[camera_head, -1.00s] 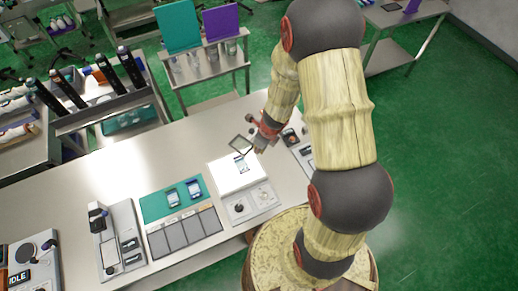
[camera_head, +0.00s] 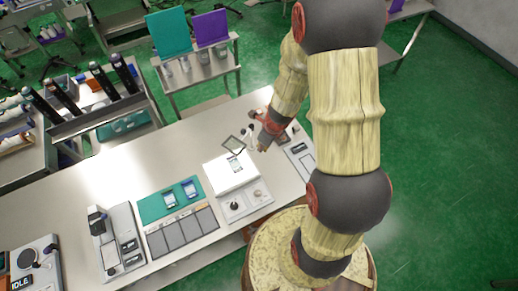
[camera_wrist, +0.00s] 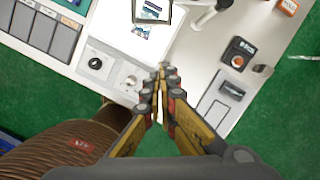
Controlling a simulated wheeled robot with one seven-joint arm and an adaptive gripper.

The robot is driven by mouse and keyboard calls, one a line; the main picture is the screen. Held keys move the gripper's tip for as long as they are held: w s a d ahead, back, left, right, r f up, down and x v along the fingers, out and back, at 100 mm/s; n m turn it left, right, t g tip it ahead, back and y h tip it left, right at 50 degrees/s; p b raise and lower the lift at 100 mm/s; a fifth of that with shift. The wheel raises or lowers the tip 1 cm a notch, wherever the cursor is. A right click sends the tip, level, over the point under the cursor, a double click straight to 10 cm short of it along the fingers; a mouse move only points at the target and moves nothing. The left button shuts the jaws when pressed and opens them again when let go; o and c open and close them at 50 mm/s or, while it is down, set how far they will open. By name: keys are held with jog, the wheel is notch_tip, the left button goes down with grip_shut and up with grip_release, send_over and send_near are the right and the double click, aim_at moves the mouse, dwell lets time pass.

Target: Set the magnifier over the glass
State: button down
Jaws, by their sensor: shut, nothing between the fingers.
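The magnifier (camera_head: 234,145) is a dark square frame with a clear lens on a jointed stand. Its frame hangs over the far edge of the white lit panel in the head view. It also shows in the wrist view (camera_wrist: 152,20), cut off at the top edge. The glass (camera_head: 236,167) is a small phone-shaped piece lying on the panel; in the wrist view part of it (camera_wrist: 140,32) shows beside the frame and part through the lens. My gripper (camera_head: 262,149) is shut and empty, right of the magnifier; its fingertips (camera_wrist: 162,70) are apart from the frame.
The white panel (camera_head: 219,178) has two knobs (camera_wrist: 95,63) on its near side. A teal mat (camera_head: 158,207) with two phone-shaped pieces lies left. A small device (camera_wrist: 238,55) and a grey tray (camera_wrist: 222,105) stand right. Bare tabletop lies behind the panel.

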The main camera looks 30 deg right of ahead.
jog(key=shift+p+v, duration=0.35)
jog(key=shift+v, duration=1)
